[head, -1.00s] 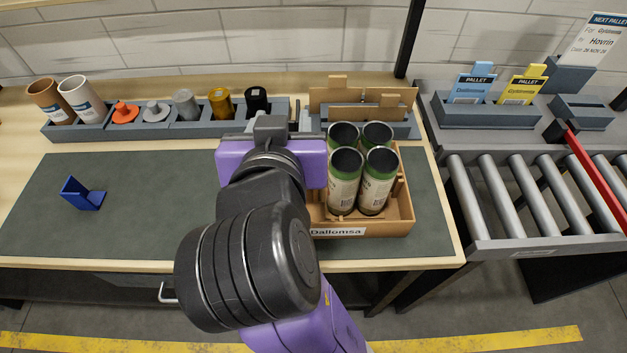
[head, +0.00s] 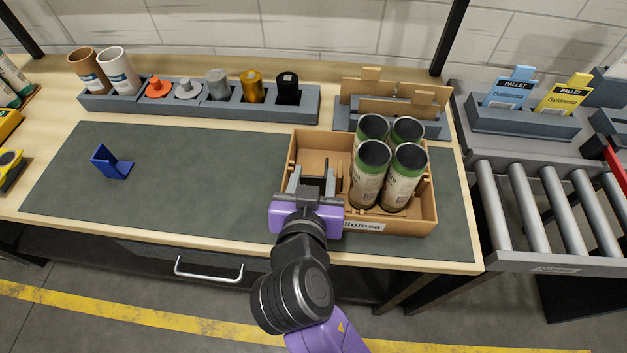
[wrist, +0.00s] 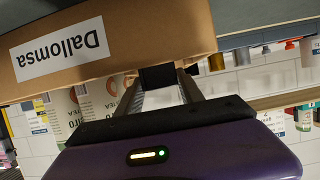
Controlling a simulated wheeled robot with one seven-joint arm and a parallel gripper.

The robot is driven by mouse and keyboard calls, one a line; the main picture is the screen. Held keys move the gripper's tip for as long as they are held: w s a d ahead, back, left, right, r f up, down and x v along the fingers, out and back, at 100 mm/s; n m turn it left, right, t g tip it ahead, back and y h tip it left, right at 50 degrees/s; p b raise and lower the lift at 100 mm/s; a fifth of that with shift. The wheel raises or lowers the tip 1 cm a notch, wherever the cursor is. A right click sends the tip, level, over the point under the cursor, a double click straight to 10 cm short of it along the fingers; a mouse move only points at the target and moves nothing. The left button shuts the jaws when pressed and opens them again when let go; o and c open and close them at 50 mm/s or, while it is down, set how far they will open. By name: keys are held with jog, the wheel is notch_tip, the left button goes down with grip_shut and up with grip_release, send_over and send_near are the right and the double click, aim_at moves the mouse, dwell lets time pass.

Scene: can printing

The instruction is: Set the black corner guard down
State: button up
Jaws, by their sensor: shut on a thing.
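My gripper (head: 312,176) is at the front left part of the cardboard box (head: 296,150) labelled Dallomsa, left of the cans. Its fingers are shut on the black corner guard (wrist: 157,76), which shows as a small dark block between the fingertips in the wrist view. In the head view the guard is mostly hidden by the gripper, so its full shape and whether it touches the box cannot be told. In the wrist view the box wall (wrist: 120,45) with its label is close by, at upper left.
Several green-topped cans (head: 372,170) stand in the box's right part. A blue corner guard (head: 110,163) sits on the dark mat (head: 200,190), which is clear in its middle. A grey holder (head: 200,107) with inks and cups is behind. A roller conveyor (head: 530,205) is at right.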

jog(key=shift+f, duration=0.9)
jog(key=shift+f, duration=0.25)
jog(key=o, duration=1)
jog(key=shift+r, duration=0.1)
jog(key=shift+o, duration=0.2)
jog(key=shift+r, duration=0.15)
jog(key=b+v, duration=0.1)
jog(key=v, duration=1.1)
